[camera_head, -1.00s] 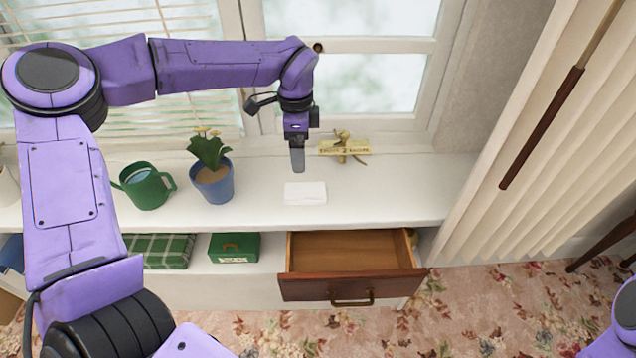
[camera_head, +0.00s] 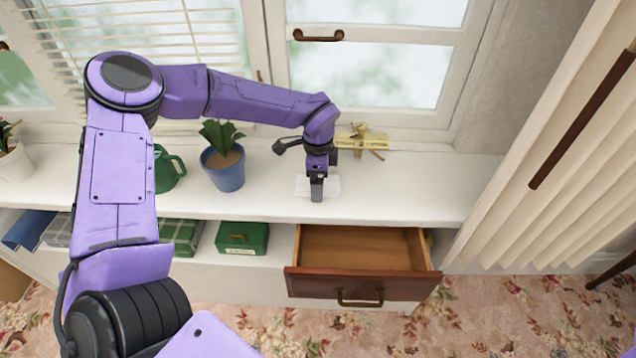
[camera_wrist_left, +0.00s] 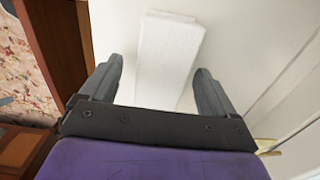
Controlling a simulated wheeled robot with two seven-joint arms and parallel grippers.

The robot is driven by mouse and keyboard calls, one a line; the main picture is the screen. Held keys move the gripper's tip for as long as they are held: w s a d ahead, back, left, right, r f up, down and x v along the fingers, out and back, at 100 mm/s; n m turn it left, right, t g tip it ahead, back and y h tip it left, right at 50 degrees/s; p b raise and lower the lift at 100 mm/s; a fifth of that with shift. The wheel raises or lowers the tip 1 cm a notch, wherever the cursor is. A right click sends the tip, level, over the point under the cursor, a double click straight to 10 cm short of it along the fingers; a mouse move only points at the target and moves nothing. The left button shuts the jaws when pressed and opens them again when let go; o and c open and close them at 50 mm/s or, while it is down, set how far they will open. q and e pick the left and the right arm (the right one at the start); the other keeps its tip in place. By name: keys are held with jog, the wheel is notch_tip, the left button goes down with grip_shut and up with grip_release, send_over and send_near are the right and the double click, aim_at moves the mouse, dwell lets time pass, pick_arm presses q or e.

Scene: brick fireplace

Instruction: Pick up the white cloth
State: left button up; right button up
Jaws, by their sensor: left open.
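The white cloth (camera_head: 332,186) is a small folded rectangle lying flat on the white sill above the open drawer. In the left wrist view the cloth (camera_wrist_left: 168,55) lies between and beyond my two fingers. My left gripper (camera_head: 317,197) is over the cloth and hides part of it in the head view. In the left wrist view my left gripper (camera_wrist_left: 160,85) is open, with nothing held between its fingers. Whether the fingertips touch the sill cannot be told. My right gripper is not in view.
A wooden drawer (camera_head: 360,286) stands open below the sill. A blue flowerpot (camera_head: 226,172) and a green watering can (camera_head: 166,170) stand to the left. A yellow sign (camera_head: 361,141) lies behind the gripper. A green box (camera_head: 242,238) sits on the lower shelf. The sill's right end is clear.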

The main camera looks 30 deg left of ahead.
pick_arm(q)
jog(key=shift+w+f, duration=0.2)
jog(key=shift+f, duration=0.45)
jog(key=shift+s+r, duration=0.1)
jog(key=c, duration=1)
jog(key=shift+c, duration=0.2)
notch_tip(320, 180, up, 3)
jog(key=shift+r, duration=0.15)
jog(key=s+d+r+b, duration=0.4)
jog(key=s+d+r, duration=0.4)
jog(key=s, duration=0.3)
jog(key=shift+d+r, duration=0.4)
jog(key=shift+r, duration=0.5)
jog(key=shift+o, duration=0.9)
jog(key=shift+f, duration=0.15)
jog(key=shift+c, duration=0.4)
